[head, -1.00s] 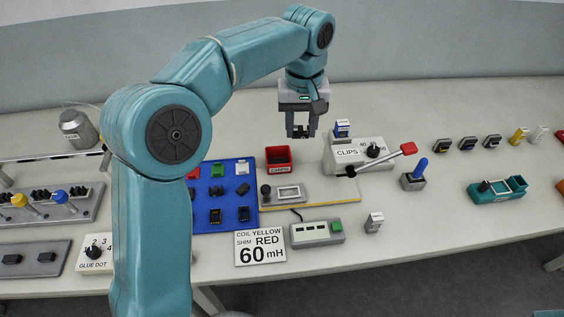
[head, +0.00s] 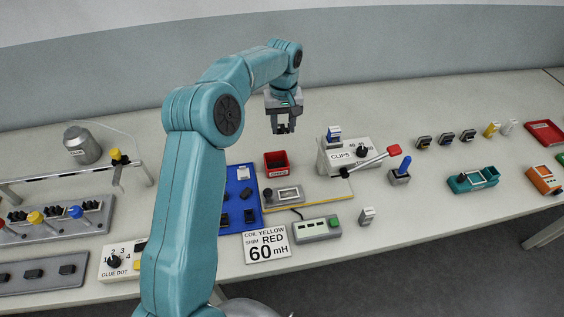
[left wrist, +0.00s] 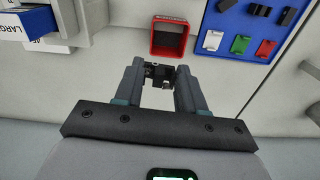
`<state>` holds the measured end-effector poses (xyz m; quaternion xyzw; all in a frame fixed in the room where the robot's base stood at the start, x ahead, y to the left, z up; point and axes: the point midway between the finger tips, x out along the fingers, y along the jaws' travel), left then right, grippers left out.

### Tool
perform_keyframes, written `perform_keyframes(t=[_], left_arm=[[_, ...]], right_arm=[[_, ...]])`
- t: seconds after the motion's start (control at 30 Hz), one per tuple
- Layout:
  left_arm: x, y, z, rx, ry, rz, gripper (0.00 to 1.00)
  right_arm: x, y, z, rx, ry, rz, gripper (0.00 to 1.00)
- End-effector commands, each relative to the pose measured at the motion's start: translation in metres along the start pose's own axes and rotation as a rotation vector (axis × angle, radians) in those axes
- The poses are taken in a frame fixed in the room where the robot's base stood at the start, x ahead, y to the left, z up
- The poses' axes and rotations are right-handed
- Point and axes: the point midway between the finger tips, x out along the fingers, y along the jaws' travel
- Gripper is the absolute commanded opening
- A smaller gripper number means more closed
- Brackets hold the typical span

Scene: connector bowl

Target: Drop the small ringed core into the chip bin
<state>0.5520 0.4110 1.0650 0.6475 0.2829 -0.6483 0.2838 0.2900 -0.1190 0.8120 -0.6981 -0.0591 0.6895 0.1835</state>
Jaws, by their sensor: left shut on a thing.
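The chip bin is a small open red box (head: 288,161) near the middle of the table in the head view. It also shows in the left wrist view (left wrist: 154,48), just beyond my fingertips. My left gripper (head: 283,127) hangs above the table, on the far side of the bin in the picture. In the left wrist view my left gripper (left wrist: 160,77) is shut on a small dark core (left wrist: 158,74). Its rings cannot be made out, and the fingers hide its sides. My right gripper is not in view.
A blue tray (head: 233,180) with small parts lies left of the bin. A yellow-edged fixture (head: 325,193) is in front. The table behind the bin is clear.

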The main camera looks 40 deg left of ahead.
Motion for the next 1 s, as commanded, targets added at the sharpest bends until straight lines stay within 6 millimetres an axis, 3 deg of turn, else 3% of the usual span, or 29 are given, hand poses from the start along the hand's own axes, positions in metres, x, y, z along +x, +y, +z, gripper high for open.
perform_keyframes(t=[0.1, 0.3, 0.8, 1.0], left_arm=[[0.005, -0.022, -0.007, -0.043, -0.002, -0.001, 0.09], [0.013, -0.04, -0.011, -0.076, 0.0, 0.001, 0.09], [0.067, -0.04, -0.01, -0.074, -0.001, 0.001, 0.09], [0.072, -0.04, -0.01, -0.073, 0.001, 0.002, 0.09]], right_arm=[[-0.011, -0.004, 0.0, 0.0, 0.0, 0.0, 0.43], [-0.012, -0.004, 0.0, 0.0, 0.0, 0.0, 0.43], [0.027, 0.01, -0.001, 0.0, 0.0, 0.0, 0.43], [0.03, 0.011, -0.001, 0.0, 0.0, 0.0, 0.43]])
